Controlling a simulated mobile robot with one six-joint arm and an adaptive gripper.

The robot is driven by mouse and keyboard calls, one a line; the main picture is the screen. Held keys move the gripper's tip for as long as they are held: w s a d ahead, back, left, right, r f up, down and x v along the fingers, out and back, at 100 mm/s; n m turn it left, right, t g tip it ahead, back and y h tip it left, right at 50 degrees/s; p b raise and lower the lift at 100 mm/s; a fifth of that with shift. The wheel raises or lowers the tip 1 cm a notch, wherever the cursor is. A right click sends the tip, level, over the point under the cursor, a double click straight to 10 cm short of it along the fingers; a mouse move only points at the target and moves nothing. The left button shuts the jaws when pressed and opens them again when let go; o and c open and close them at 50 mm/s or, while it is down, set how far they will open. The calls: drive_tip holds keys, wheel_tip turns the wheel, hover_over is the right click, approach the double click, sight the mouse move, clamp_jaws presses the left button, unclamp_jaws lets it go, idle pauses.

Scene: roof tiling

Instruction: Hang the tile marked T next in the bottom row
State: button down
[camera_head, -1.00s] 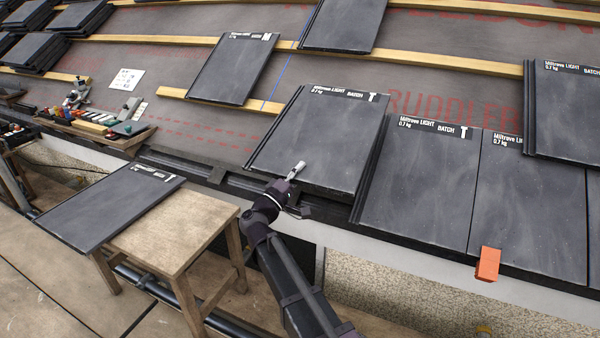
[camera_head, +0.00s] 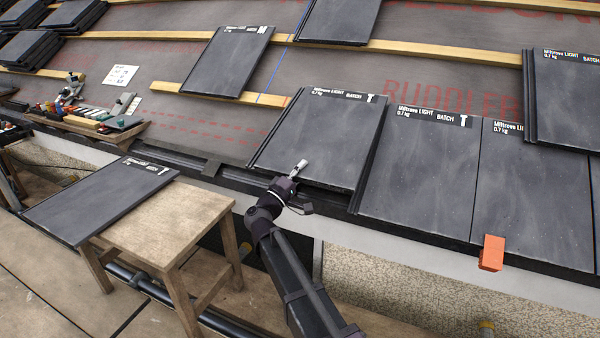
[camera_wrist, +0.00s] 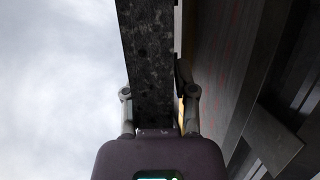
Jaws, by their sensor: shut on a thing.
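A dark tile marked T (camera_head: 325,138) is in my gripper (camera_head: 299,168), which is shut on its lower edge. In the wrist view the tile (camera_wrist: 146,55) shows edge-on between the two fingers (camera_wrist: 160,108). In the head view it lies at the left end of the bottom row, its right side along or over the left edge of a laid tile marked T (camera_head: 420,175). I cannot tell if its top touches the batten. Another tile marked T (camera_head: 100,200) lies on a wooden stool (camera_head: 172,222).
Another laid tile (camera_head: 530,190) continues the row, with an orange block (camera_head: 491,253) at its lower edge. A tool tray (camera_head: 105,130) stands left on the roof. Underlay between tray and held tile is bare.

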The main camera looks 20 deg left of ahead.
drive_tip(key=shift+w+f+b, duration=0.35)
drive_tip(key=shift+f, duration=0.1)
idle(1.6)
idle(1.8)
drive_tip(key=shift+c, duration=1.7)
unclamp_jaws()
drive_tip(key=shift+d, duration=0.1)
drive_tip(key=shift+f, duration=0.1)
drive_tip(key=shift+s+r+p, duration=0.45)
drive_tip(key=shift+r+p, duration=0.3)
drive_tip(key=shift+p, duration=0.05)
drive_tip(key=shift+s+r+p, duration=0.45)
drive_tip(key=shift+r+p, duration=0.3)
drive_tip(key=shift+s+r+p, duration=0.45)
drive_tip(key=shift+r+p, duration=0.3)
drive_tip(key=shift+p, duration=0.05)
